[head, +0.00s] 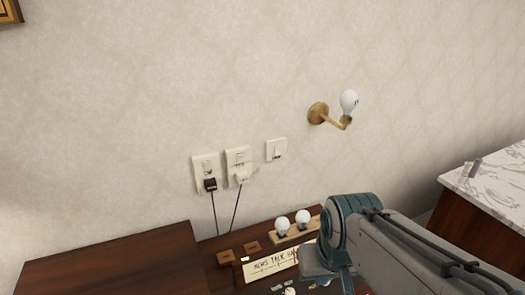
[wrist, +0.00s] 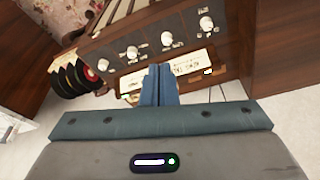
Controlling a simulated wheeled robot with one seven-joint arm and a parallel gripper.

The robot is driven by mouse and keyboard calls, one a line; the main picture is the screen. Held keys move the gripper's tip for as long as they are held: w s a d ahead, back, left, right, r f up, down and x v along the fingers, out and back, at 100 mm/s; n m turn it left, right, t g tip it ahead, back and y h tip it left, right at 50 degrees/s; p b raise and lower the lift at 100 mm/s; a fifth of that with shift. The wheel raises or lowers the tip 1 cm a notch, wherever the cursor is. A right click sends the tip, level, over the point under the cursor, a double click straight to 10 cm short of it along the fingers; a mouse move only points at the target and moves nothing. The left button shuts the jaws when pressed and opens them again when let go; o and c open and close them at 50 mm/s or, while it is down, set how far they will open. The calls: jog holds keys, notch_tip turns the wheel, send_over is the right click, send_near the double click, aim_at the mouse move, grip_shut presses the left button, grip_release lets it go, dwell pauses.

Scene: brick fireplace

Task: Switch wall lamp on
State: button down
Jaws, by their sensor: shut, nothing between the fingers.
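The wall lamp (head: 349,102) is a white bulb on a brass arm with a round brass mount, at the upper right of the head view. I see no glow on the wall around it. A white wall switch (head: 276,149) sits on the wall below and left of the lamp. My gripper's blue fingers (wrist: 158,74) are shut together and empty in the wrist view, pointing toward a wooden cabinet with knobs. In the head view my arm is at the lower right, below the switch and apart from it; the fingertips are hard to make out there.
Two white outlets (head: 206,168) (head: 238,163) with plugs and hanging cords are left of the switch. A dark wooden cabinet (head: 110,268) with a labelled panel (head: 270,265) and white knobs stands below. A marble-topped counter (head: 495,185) is at right. Black records (wrist: 75,78) show in the wrist view.

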aim_at(278, 154)
jog(key=shift+s+d, duration=0.1)
jog(key=w+d+n+t+y+b, duration=0.2)
jog(key=w+n+t+b, duration=0.3)
jog(key=w+n, duration=0.5)
jog(key=w+d+f+n+t+y+b, duration=0.1)
jog(key=w+n+t+b, duration=0.5)
jog(key=w, duration=1.9)
jog(key=shift+d+f+n+t+y, duration=0.15)
jog(key=shift+d+n+t+y, duration=0.6)
jog(key=shift+n, duration=2.05)
jog(key=shift+a+y, duration=0.3)
jog(key=shift+y, duration=0.05)
jog(key=p+x, duration=0.1)
jog(key=x, duration=1.3)
